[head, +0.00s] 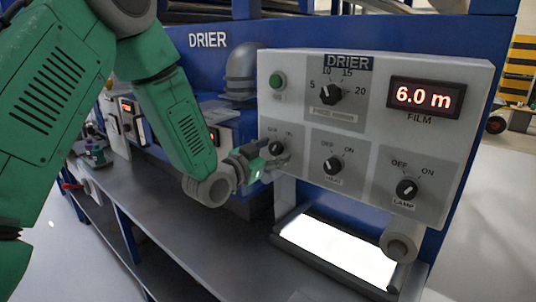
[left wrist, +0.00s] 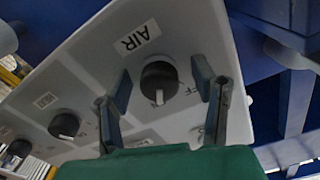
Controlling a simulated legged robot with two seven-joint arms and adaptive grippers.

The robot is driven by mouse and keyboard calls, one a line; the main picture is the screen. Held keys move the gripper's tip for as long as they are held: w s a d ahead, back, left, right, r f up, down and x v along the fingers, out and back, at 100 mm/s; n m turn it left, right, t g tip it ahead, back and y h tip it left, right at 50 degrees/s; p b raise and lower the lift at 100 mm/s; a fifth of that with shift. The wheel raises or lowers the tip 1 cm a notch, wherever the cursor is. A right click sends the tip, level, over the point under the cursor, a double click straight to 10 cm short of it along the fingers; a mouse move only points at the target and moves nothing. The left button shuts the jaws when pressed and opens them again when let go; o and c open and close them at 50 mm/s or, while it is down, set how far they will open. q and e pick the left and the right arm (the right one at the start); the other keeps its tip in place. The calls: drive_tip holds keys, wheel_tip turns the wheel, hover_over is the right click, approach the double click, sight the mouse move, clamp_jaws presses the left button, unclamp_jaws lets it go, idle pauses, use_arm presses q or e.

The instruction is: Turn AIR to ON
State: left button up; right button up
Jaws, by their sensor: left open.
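The AIR knob (left wrist: 159,82) is a round black knob with a white pointer mark, on the pale drier panel (head: 375,80). In the left wrist view its AIR label (left wrist: 138,37) is readable and its pointer faces the bottom of the picture. My left gripper (left wrist: 163,79) is open, one finger on each side of the knob, with a visible gap on both sides. In the head view my left gripper (head: 268,162) is at the panel's lower left and partly covers the AIR section. The AIR knob (head: 276,148) shows just above it. My right gripper is out of view.
The HEAT knob (head: 333,166) and LAMP knob (head: 406,189) sit to the right on the panel. Above are a dial (head: 330,94), a green button (head: 277,81) and a display (head: 425,97) reading 6.0 m. A bright lightbox (head: 338,248) lies below.

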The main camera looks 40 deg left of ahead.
use_arm(q)
drive_tip(key=s+a, duration=0.1)
drive_tip(key=s, duration=1.1)
drive_tip(key=shift+w, duration=0.1)
